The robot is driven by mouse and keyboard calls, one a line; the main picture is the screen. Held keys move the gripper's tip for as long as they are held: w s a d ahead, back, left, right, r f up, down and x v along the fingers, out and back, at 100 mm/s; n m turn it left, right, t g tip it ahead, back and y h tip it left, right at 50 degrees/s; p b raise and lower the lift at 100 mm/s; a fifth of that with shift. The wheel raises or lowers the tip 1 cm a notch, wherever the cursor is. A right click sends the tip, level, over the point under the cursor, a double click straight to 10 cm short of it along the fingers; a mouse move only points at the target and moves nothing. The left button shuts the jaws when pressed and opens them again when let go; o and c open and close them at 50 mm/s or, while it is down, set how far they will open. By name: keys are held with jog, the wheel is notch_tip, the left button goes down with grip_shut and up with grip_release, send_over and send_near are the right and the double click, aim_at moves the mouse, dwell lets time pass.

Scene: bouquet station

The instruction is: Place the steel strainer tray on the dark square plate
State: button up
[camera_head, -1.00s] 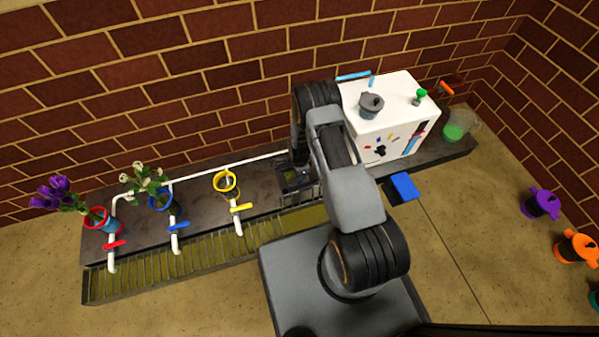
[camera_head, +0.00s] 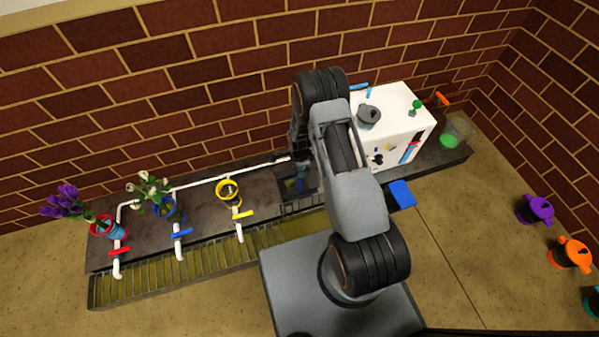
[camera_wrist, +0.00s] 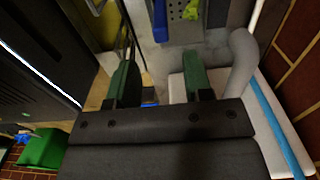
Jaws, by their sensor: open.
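In the wrist view a grey perforated metal piece (camera_wrist: 182,30), which looks like the steel strainer tray, lies at the top edge, partly cut off, with blue and yellow parts over it. My gripper (camera_wrist: 160,84) has green-padded fingers spread apart, with nothing clearly between them. The perforated piece is beyond the fingertips, apart from them. In the head view my arm covers most of the gripper. A dark square area (camera_head: 298,183), perhaps the dark square plate, shows on the counter left of my arm, with something blue on it. I cannot make out the tray there.
A white box (camera_head: 402,108) with a grey pot on top stands right of my arm. A brick wall closes off the back.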

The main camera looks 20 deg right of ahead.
notch_tip(320, 180, up, 2)
jog(key=s+r+n+t, duration=0.15)
jog(key=r+n, duration=0.25)
jog(key=r, duration=0.7)
jog(key=s+r+n, duration=0.2)
jog(key=r+n, duration=0.2)
jog(key=r, duration=0.7)
jog(key=s+a+r+n+t, duration=0.1)
jog(key=s+r+n, duration=0.9)
jog(key=s+r, duration=0.4)
jog(key=shift+s+a, duration=0.35)
jog(key=shift+s, duration=0.35)
jog(key=shift+p, duration=0.35)
